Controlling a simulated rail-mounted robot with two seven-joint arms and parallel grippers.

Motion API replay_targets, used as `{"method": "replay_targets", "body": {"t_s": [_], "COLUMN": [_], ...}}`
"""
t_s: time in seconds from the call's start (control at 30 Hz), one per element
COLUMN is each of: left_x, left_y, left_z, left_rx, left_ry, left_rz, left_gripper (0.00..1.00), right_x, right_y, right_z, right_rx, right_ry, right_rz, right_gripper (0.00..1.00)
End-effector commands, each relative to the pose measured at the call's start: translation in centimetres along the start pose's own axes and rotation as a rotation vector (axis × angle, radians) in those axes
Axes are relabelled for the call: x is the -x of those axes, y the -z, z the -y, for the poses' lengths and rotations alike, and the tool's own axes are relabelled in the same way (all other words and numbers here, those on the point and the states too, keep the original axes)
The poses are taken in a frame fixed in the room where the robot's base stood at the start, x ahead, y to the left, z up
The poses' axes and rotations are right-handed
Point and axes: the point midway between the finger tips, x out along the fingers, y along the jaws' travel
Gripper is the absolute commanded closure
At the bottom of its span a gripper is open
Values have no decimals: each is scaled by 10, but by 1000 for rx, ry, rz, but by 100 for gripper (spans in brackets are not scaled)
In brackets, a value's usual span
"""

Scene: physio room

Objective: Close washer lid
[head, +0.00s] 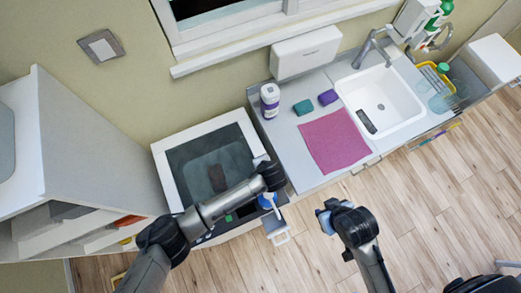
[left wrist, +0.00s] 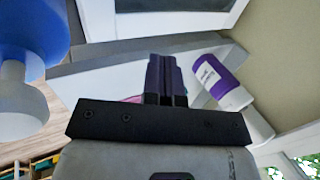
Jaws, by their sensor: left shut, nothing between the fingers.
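The washer lid (head: 205,160) is a dark glass pane in a white frame, left of the counter in the head view. I cannot tell how far it is raised. My left arm crosses its lower right part and hides some of the washer's front. My left gripper (left wrist: 166,75) is shut and empty; its two dark fingers lie together in the left wrist view. In the head view it is by the washer's front right corner, partly hidden by my wrist. My right gripper (head: 327,217) is over the floor, right of the washer; its finger gap is not clear.
The counter holds a white-and-purple bottle (head: 270,100), a teal block (head: 303,107), a purple block (head: 328,97), a pink cloth (head: 335,139) and a sink (head: 385,96). The bottle also shows in the left wrist view (left wrist: 215,80). A white shelf unit (head: 95,140) stands left. The wooden floor (head: 440,205) is open at right.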

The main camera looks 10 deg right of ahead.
Motion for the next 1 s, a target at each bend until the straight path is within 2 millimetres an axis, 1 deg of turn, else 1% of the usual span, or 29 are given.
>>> {"method": "replay_targets", "body": {"t_s": [0.13, 0.27, 0.37, 0.5, 0.7, 0.9, 1.0], "left_x": [1, 8, 18, 36, 57, 73, 77], "left_y": [0, 0, 0, 1, 1, 1, 1], "left_z": [0, -3, -8, -19, -37, -50, -55], "left_rx": [0, -1, -2, -3, -4, -4, -4], "left_ry": [0, -2, -2, -3, -3, -1, -2], "left_rz": [0, 0, -1, -2, -1, -1, -1], "left_gripper": [100, 100, 100, 100, 100, 100, 100], "right_x": [1, 9, 20, 39, 62, 77, 82], "right_y": [1, 3, 7, 13, 20, 24, 26], "right_z": [1, 1, 0, 0, -2, -4, -5], "right_rx": [-3, -4, -4, -3, 1, 6, 6], "right_ry": [3, 3, 3, 3, 0, -5, -5], "right_rz": [-1, -1, 0, -1, -1, 0, 0], "right_gripper": [57, 57, 57, 57, 57, 57, 57]}}
